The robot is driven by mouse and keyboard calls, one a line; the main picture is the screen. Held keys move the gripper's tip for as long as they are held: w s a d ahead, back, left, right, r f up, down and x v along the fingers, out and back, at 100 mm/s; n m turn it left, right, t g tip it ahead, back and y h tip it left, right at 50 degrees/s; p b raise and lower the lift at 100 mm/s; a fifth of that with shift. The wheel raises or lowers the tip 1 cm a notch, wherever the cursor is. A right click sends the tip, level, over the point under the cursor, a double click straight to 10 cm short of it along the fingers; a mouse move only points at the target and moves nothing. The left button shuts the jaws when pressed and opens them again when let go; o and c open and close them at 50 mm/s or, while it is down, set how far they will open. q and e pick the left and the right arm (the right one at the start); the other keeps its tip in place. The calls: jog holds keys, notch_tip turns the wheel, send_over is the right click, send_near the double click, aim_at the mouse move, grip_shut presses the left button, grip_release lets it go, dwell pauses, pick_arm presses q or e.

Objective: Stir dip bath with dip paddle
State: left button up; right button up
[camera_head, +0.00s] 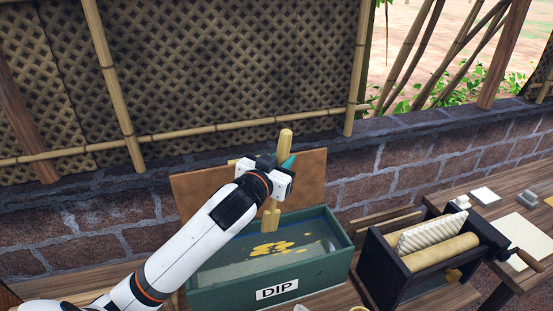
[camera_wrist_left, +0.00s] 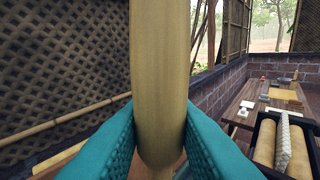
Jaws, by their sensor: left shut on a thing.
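The dip bath (camera_head: 319,286) is a green rectangular box with a white DIP label, on the wooden table. It holds liquid with yellow pieces afloat. My left gripper (camera_head: 278,172) is above the far part of the bath and shut on the wooden dip paddle (camera_head: 285,142). The paddle is roughly upright, its handle above the jaws and its lower part pointing down towards the bath. In the left wrist view the paddle (camera_wrist_left: 160,80) stands between the teal fingers (camera_wrist_left: 160,140). Whether its lower end touches the liquid I cannot tell. My right gripper is not in view.
A brown board (camera_head: 190,194) stands behind the bath. A dark-framed roller press (camera_head: 420,262) with a side crank stands right of it. Small blocks and a pale sheet (camera_head: 523,238) lie on the table at right. A brick wall (camera_head: 395,160) runs behind.

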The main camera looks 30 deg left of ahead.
pick_arm(q)
jog(key=shift+w+d+f+b, duration=0.15)
jog(key=shift+w+f+b, duration=0.15)
jog(key=shift+f, duration=0.3)
jog(key=f+b, duration=0.1)
jog(key=f, duration=0.1)
jog(key=b, duration=0.7)
send_over(274, 229)
jog(key=w, duration=0.3)
notch_tip(274, 229, down, 10)
jog(key=shift+s+d+f+b, duration=0.1)
jog(key=shift+s+f+b, duration=0.1)
jog(key=shift+f+b, duration=0.75)
jog(key=shift+s+a+f+b, duration=0.1)
jog(key=shift+s+f+b, duration=0.1)
jog(key=shift+f+b, duration=0.7)
jog(key=shift+s+d+f+b, duration=0.15)
jog(key=shift+f+b, duration=0.35)
jog(key=shift+f, duration=0.8)
jog(key=shift+s+a+f+b, duration=0.1)
jog(key=shift+f+b, duration=0.2)
jog(key=shift+f, duration=0.2)
jog(key=shift+s+a+f+b, duration=0.1)
jog(key=shift+f+b, duration=0.2)
jog(key=shift+f, duration=0.15)
